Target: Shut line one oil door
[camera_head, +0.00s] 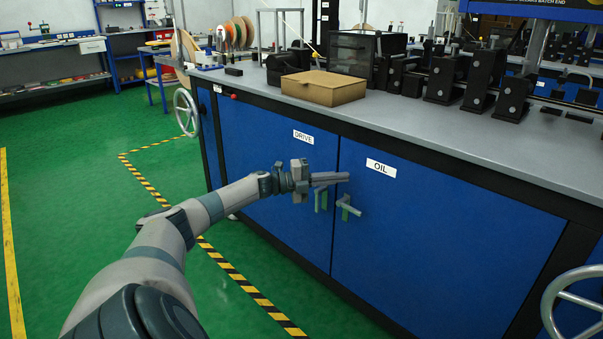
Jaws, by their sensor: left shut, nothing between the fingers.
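The blue oil door (440,245), labelled OIL, is on the right of the cabinet front. It looks flush with the frame. Its handle (347,207) is a small grey-green lever near its left edge. The drive door (275,150), labelled DRIVE, is to its left and also looks flush; its handle (321,200) is partly below my gripper. My left gripper (345,177) is shut and empty, its fingers pointing right, just above the oil handle. I cannot tell whether it touches the door. My right gripper is out of view.
The grey bench top (420,120) carries a cardboard box (323,87) and several black machine units. A handwheel (186,112) is at the cabinet's left end, another (575,305) at lower right. The green floor to the left is clear.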

